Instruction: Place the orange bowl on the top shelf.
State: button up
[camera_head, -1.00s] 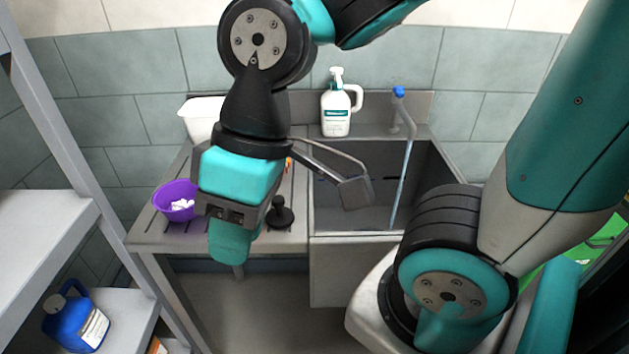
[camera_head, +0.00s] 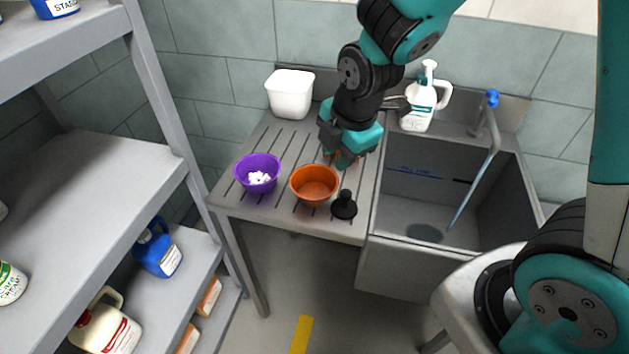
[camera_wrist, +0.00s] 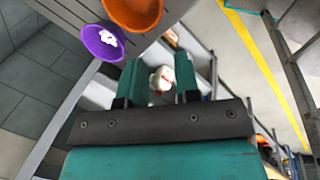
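The orange bowl (camera_head: 314,186) stands upright on the slatted drainboard, between the purple bowl and a black plunger-like object. It looks empty. In the wrist view the orange bowl (camera_wrist: 133,12) is cut off by the top edge. My gripper (camera_head: 346,157) is above the drainboard, behind and right of the orange bowl in the head view, apart from it. In the wrist view my gripper (camera_wrist: 158,78) has its fingers apart with nothing between them. The highest shelf in view (camera_head: 85,48) is at the upper left, with a blue container (camera_head: 55,8) on it.
The purple bowl (camera_head: 258,174) with white pieces is close left of the orange bowl. The black object (camera_head: 344,205) is close right. A white tub (camera_head: 290,94) and pump bottle (camera_head: 419,100) stand behind. The sink (camera_head: 425,205) is right. The middle shelf (camera_head: 95,190) is largely bare.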

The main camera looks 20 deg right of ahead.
jog(key=p, duration=0.2)
send_over(319, 205)
jog(key=s+d, duration=0.1)
jog(key=s, duration=0.1)
jog(key=x, duration=0.3)
jog(key=s+x, duration=0.1)
jog(key=x, duration=0.3)
jog(key=s+x, duration=0.1)
jog(key=x, duration=0.3)
jog(key=shift+s+d+f, duration=0.1)
jog(key=shift+d+f, duration=0.35)
jog(key=shift+p+x, duration=1)
jog(key=shift+x, duration=1.75)
jog(key=shift+a, duration=0.15)
grip_shut()
